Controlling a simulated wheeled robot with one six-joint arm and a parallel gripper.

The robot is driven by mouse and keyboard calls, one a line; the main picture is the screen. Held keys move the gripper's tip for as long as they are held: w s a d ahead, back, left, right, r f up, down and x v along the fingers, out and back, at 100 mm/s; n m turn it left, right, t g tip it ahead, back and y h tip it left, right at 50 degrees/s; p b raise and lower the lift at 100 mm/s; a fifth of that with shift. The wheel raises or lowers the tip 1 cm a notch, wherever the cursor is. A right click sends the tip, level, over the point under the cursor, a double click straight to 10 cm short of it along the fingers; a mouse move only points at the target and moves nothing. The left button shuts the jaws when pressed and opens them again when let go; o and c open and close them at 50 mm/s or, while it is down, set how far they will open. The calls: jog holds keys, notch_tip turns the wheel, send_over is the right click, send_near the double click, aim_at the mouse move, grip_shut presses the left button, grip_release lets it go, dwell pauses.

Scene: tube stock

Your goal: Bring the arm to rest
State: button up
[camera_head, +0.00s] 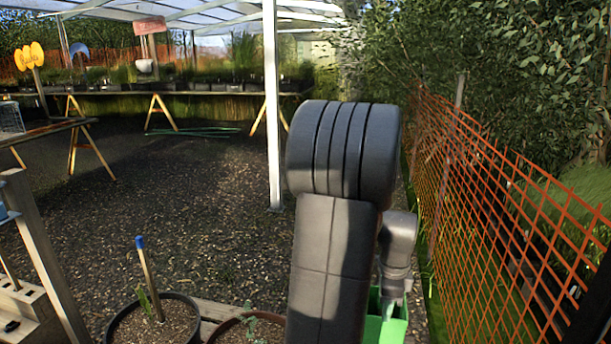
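My arm, dark grey, rises at the lower middle of the head view, with its thick ribbed joint at the top. A smaller grey joint of the arm shows to its right, above a green container. My gripper does not show in this view, so its fingers and anything in them are hidden.
A dark pot (151,322) of soil with a blue-tipped stake (148,275) stands at the lower left. A green container (394,328) sits behind my arm. An orange mesh fence (480,210) runs along the right. A white post (271,110) stands beyond. The gravel floor (180,190) is open.

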aim_at(383, 328)
notch_tip(383, 328, down, 8)
jog(key=shift+b, duration=0.9)
jog(key=shift+r+p, duration=0.45)
jog(key=shift+r, duration=0.35)
jog(key=shift+f, duration=0.1)
jog(key=shift+f+b, duration=0.35)
jog(key=shift+f, duration=0.2)
notch_tip(383, 328, up, 14)
jog(key=p, duration=0.4)
notch_tip(383, 328, down, 14)
jog(key=b, duration=0.4)
jog(key=shift+f, duration=0.2)
notch_tip(383, 328, up, 10)
jog(key=p, duration=0.6)
